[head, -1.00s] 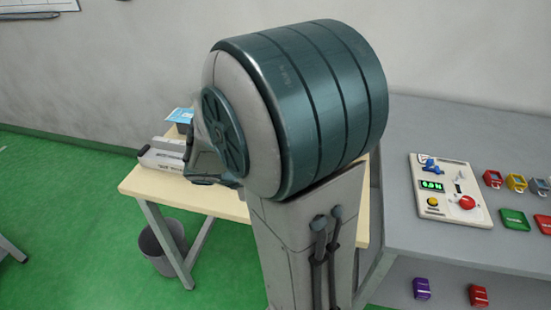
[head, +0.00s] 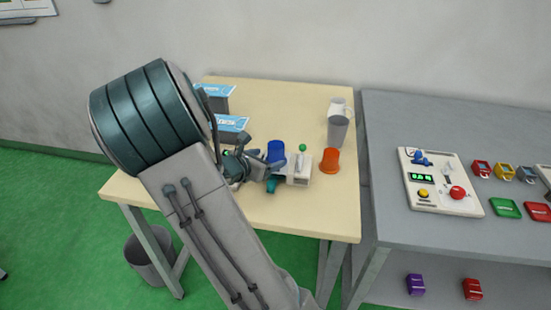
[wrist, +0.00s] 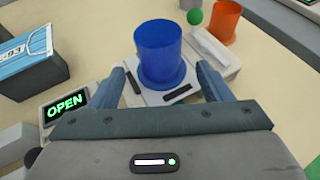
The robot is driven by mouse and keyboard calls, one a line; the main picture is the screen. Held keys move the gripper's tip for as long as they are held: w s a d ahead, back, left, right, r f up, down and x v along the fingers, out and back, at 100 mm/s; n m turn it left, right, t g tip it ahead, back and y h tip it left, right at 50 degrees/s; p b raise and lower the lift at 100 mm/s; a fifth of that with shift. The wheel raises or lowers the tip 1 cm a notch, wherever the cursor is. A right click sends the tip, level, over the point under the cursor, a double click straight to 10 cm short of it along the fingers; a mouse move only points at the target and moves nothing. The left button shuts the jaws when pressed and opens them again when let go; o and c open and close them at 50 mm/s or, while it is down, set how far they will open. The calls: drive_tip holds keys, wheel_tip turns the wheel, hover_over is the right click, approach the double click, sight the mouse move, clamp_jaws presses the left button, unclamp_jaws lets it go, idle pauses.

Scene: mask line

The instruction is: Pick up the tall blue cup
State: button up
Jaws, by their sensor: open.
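The blue cup (wrist: 158,48) stands in the middle of the wrist view, its flat blue end up and a wider rim at its base. It appears to stand on a white pad (wrist: 182,93) with dark slots. In the head view the blue cup (head: 275,149) is on the wooden table, partly behind my gripper (head: 270,165). My gripper (wrist: 161,72) is open, with one finger on either side of the cup's lower part in the wrist view. I cannot tell whether the fingers touch it.
An orange cup (head: 329,161) stands right of the blue one, by a white block (head: 299,170) and green ball (head: 303,148). A grey cup (head: 338,130) and white mug (head: 349,107) stand behind. Blue-topped boxes (head: 216,97) are left. The table's back middle is clear.

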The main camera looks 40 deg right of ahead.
sight(271, 155)
drive_tip(key=x, duration=0.5)
drive_tip(key=shift+d+r, duration=0.25)
drive_tip(key=c, duration=1.1)
